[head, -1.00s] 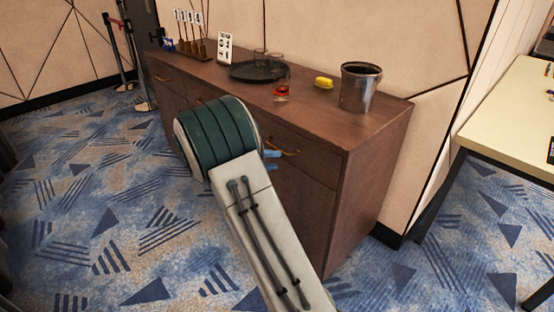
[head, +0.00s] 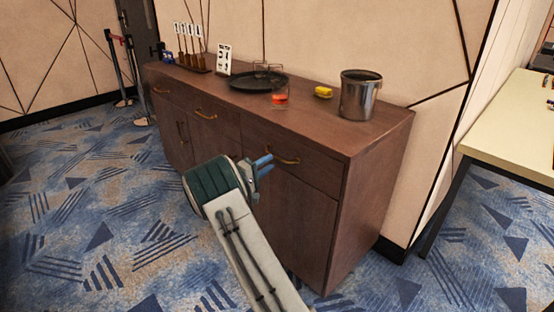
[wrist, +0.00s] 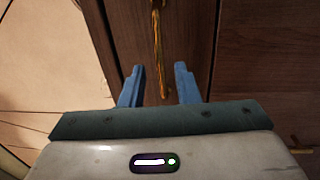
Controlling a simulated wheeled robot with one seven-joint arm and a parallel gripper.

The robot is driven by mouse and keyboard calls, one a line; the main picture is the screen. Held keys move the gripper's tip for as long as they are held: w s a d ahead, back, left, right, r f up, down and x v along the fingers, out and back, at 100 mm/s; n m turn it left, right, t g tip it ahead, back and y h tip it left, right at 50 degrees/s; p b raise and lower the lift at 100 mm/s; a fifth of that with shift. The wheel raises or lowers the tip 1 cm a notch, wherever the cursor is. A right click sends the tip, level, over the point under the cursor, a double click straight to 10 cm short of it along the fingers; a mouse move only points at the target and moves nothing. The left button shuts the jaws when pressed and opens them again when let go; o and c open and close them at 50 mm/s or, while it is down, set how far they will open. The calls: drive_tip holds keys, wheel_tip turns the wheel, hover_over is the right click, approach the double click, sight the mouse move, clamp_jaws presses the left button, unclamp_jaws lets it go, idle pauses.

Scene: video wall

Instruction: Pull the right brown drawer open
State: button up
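The right brown drawer (head: 310,168) is at the top right of the cabinet front and looks shut. Its curved brass handle (head: 283,158) runs across the front; in the wrist view the handle (wrist: 157,45) stands upright in the picture. My gripper (head: 265,164) is just left of the handle in the head view. In the wrist view my gripper (wrist: 158,82) has its two blue fingers apart, with the handle's lower end showing between them. No grip on the handle shows. I cannot tell whether the fingers touch the drawer front.
The cabinet top (head: 310,120) holds a metal bucket (head: 360,97), a yellow item (head: 323,92), glasses, a black tray (head: 245,84) and bottles. A pale table (head: 520,125) stands at the right.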

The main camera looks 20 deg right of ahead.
sight(277, 157)
drive_tip(key=x, duration=0.5)
drive_tip(key=shift+d, duration=0.1)
clamp_jaws()
